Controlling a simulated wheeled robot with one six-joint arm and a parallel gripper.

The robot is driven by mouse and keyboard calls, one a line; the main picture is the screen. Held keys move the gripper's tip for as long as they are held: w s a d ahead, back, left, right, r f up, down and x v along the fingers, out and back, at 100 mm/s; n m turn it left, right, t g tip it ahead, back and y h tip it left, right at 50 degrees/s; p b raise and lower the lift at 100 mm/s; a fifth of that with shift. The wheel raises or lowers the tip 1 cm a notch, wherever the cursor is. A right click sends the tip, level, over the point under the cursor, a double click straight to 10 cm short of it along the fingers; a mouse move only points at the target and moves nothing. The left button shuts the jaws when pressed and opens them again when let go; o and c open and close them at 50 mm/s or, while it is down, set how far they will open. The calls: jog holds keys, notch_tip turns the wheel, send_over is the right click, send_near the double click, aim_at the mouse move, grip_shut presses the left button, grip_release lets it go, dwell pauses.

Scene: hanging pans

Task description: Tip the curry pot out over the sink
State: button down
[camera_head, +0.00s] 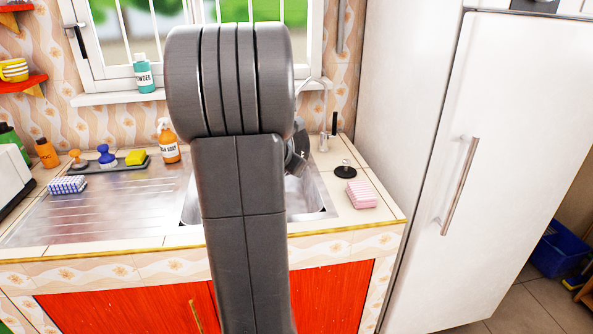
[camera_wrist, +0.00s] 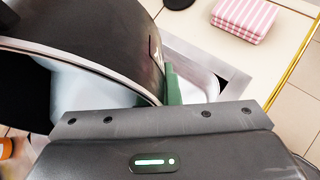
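The curry pot (camera_wrist: 90,35) fills the upper left of the wrist view, dark outside with a pale rim. It is strongly tilted over the sink. A green finger pad of my gripper (camera_wrist: 174,88) lies against the pot's wall by the rim; the other finger is hidden. My gripper appears shut on the pot. No curry can be made out. The steel sink (camera_wrist: 235,80) shows beyond the pot. In the head view my arm hides the pot and most of the sink basin (camera_head: 308,198).
An orange soap bottle (camera_head: 168,142) stands behind the drainboard (camera_head: 110,205), left of my arm. A white fridge (camera_head: 480,150) bounds the right side.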

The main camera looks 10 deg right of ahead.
jog(key=shift+w+d+f+t+h+b, duration=0.2)
jog(key=shift+t+h+b, duration=0.65)
jog(key=shift+b, duration=3.9)
jog(key=shift+w+d+f+t+h+b, duration=0.15)
jog(key=shift+t+h+b, duration=0.7)
jog(key=shift+b, duration=3.9)
jog(key=t+h+b, duration=0.1)
jog(key=b, duration=0.7)
jog(key=shift+w+d, duration=0.15)
jog(key=shift+d, duration=0.05)
jog(key=shift+r+t+h+b, duration=0.15)
jog(key=shift+t+h+b, duration=0.25)
jog(key=shift+b, duration=0.5)
